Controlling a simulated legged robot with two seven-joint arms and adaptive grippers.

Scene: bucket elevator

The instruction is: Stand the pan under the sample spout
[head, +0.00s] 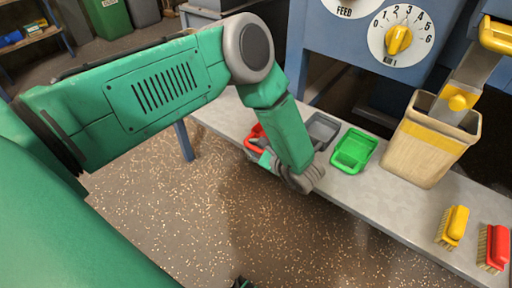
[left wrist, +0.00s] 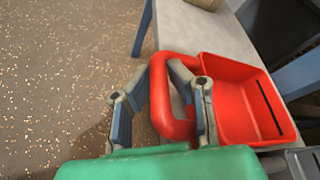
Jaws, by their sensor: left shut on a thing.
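A red pan (left wrist: 235,100) with a loop handle sits at the bench edge, and in the head view only a bit of it (head: 258,131) shows behind my arm. My left gripper (left wrist: 163,78) has its two fingers on either side of the handle and is shut on it; in the head view the gripper (head: 266,157) is partly hidden by my forearm. A grey spout (head: 473,66) with a yellow knob hangs at the right, its lower end above or inside a tan bin (head: 416,153) with a yellow band. My right gripper cannot be made out.
A grey pan (head: 322,127) and a green pan (head: 354,150) stand on the bench (head: 391,189) between the red pan and the bin. A yellow brush (head: 453,226) and a red brush (head: 494,247) lie at the right. A blue panel (head: 345,40) with dials rises behind.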

